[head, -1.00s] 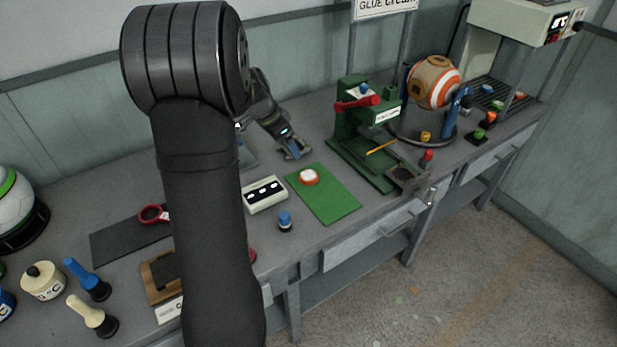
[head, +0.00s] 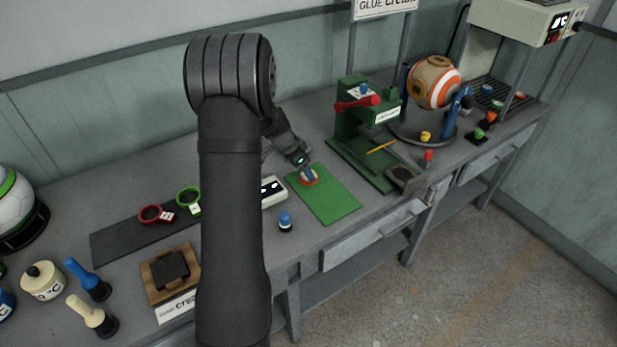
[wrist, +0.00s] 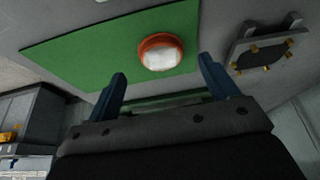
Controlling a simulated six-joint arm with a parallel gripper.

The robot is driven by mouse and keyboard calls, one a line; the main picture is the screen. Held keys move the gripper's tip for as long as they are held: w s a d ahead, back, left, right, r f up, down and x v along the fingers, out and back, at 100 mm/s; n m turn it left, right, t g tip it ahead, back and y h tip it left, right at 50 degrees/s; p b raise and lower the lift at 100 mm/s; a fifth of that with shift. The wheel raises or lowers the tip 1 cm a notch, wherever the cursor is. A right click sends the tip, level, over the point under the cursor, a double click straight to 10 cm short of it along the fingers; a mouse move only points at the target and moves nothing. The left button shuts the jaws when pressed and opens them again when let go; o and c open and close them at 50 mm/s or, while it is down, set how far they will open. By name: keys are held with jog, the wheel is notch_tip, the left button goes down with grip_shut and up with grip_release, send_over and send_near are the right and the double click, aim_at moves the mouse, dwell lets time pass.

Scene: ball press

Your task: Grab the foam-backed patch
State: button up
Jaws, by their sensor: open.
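The foam-backed patch (wrist: 160,57) is a small round piece with a white top and an orange-red rim. It lies on the green mat (wrist: 90,60). In the head view the patch (head: 309,181) is partly covered by my gripper (head: 308,172), which is right above it. In the wrist view my gripper (wrist: 160,85) is open, its two blue fingers spread apart. The patch appears between the finger lines, just beyond the tips, with nothing held. The mat (head: 335,205) also shows in the head view.
A green press (head: 350,125) with a red handle stands right of the mat. A striped ball (head: 433,82) sits on a stand behind it. A white box (head: 272,190) and a blue-topped stamp (head: 285,222) are near the mat's left side. The mat's front part is clear.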

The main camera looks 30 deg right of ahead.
jog(key=x, duration=0.4)
jog(key=shift+d, duration=0.3)
jog(key=c, duration=1)
jog(key=shift+c, duration=0.2)
jog(key=shift+r, duration=0.1)
